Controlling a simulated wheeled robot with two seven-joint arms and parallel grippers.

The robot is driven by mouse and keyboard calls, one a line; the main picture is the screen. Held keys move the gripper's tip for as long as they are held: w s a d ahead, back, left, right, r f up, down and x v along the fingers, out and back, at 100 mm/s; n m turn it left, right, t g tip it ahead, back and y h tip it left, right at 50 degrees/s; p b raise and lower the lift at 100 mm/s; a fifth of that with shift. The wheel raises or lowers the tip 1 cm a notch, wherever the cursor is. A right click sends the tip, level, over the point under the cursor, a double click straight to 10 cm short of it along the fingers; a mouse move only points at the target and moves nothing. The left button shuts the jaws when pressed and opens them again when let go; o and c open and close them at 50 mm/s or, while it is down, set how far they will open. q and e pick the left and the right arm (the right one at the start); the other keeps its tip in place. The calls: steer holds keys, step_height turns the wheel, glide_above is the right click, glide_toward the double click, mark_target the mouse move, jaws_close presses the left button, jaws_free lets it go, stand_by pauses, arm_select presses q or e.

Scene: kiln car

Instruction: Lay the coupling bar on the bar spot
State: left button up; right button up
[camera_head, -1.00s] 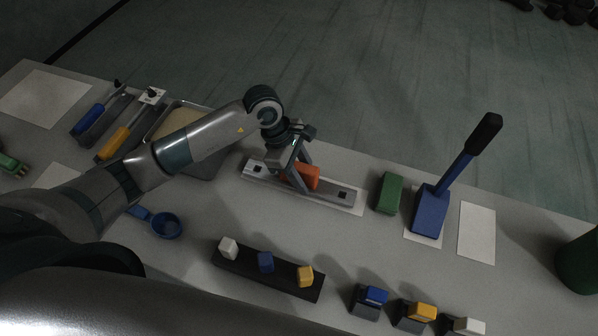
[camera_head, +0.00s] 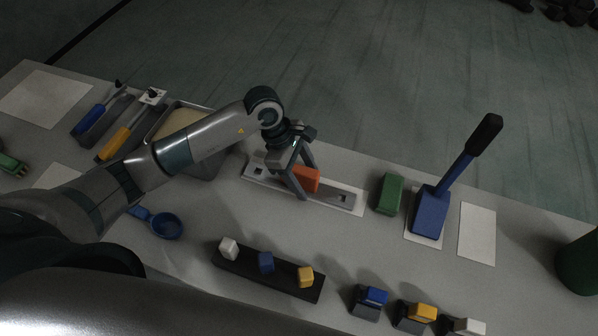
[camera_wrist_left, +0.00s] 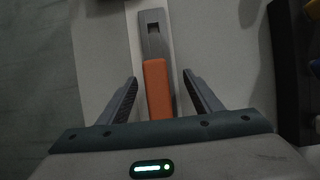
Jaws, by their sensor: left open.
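The coupling bar (camera_head: 330,194) is a flat grey bar with a square opening near each end and an orange block grip (camera_head: 306,179) in the middle. It lies along the white bar spot (camera_head: 357,210), which shows along its edges. My left gripper (camera_head: 307,184) is over the middle of the bar, pointing down. In the left wrist view the open fingers stand on either side of the orange grip (camera_wrist_left: 158,90), with a gap on both sides. The bar's far end (camera_wrist_left: 153,35) shows beyond the grip. My right gripper is not in view.
A green block (camera_head: 389,193) and a blue block with a black-handled lever (camera_head: 431,212) stand to the right. A dark rack (camera_head: 240,266) with small coloured blocks lies in front. A tray (camera_head: 205,165) and a blue scoop (camera_head: 166,226) are to the left.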

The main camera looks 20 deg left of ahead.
mark_target(303, 167)
arm_select(q)
steer(key=shift+w+a+f, duration=0.1)
steer(key=shift+f, duration=0.75)
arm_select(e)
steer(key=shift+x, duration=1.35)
arm_select(q)
steer(key=shift+w+d+p+v, duration=0.15)
steer(key=shift+p+v, duration=0.35)
steer(key=shift+v, duration=0.6)
steer(key=shift+w+d+p+v, duration=0.15)
steer(key=shift+p+v, duration=0.4)
steer(key=shift+v, duration=0.5)
steer(key=shift+w+d+p+v, duration=0.1)
steer(key=shift+p+v, duration=0.4)
steer(key=shift+v, duration=0.6)
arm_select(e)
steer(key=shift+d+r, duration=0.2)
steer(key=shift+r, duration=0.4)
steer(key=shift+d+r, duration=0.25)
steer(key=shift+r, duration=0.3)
arm_select(q)
steer(key=shift+r, duration=0.35)
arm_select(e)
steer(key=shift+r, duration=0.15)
